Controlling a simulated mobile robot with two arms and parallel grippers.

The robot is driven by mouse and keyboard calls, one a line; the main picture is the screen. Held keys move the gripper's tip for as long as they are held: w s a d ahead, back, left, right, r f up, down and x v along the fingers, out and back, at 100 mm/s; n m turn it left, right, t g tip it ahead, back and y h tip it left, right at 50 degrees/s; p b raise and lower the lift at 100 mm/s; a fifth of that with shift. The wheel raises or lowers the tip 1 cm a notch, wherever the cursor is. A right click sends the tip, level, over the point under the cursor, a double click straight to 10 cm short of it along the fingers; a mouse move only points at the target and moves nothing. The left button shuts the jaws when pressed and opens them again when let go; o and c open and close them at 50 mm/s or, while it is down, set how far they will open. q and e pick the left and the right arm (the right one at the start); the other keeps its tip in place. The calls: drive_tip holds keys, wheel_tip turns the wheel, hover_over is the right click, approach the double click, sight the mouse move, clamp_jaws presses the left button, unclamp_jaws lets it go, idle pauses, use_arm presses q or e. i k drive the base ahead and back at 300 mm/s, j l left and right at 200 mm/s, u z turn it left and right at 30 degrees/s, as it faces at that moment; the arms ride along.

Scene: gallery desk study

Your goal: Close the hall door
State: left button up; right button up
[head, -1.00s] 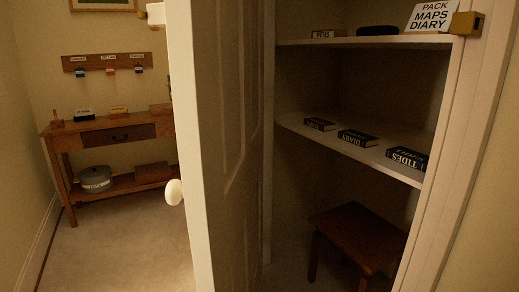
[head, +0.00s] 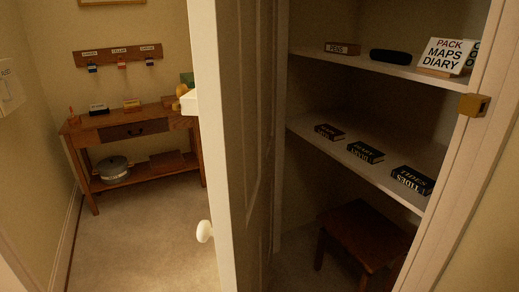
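The open door (head: 250,150) stands edge-on in the middle of the head view, a pale edge with a panelled face turned to the right. A white round knob (head: 204,231) sticks out on its left side, low down. A latch part (head: 189,101) shows high on the door's edge. A brass strike (head: 474,105) is on the white door frame (head: 455,170) at the right. The frames do not make clear whether this is the hall door or a cupboard door. Neither of my grippers is in view.
Right of the door is a closet with an upper shelf (head: 400,70), a lower shelf (head: 395,181) with books, and a wooden stool (head: 365,238). Left, a console table (head: 133,131) stands under a key rack (head: 119,54). The carpet (head: 145,235) before it is clear.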

sight(235, 43)
drive_tip(key=i+j+z, duration=0.15)
drive_tip(key=j, duration=0.35)
drive_tip(key=j+z, duration=0.2)
drive_tip(key=j, duration=0.3)
drive_tip(key=i+j+z, duration=0.15)
drive_tip(key=j, duration=0.35)
drive_tip(key=j+z, duration=0.15)
drive_tip(key=z, duration=0.3)
drive_tip(key=i+j+z, duration=0.1)
drive_tip(key=j+z, duration=0.15)
drive_tip(key=z, duration=0.15)
drive_tip(key=j+z, duration=0.15)
drive_tip(key=z, duration=0.3)
drive_tip(key=j+z, duration=0.2)
drive_tip(key=z, duration=0.25)
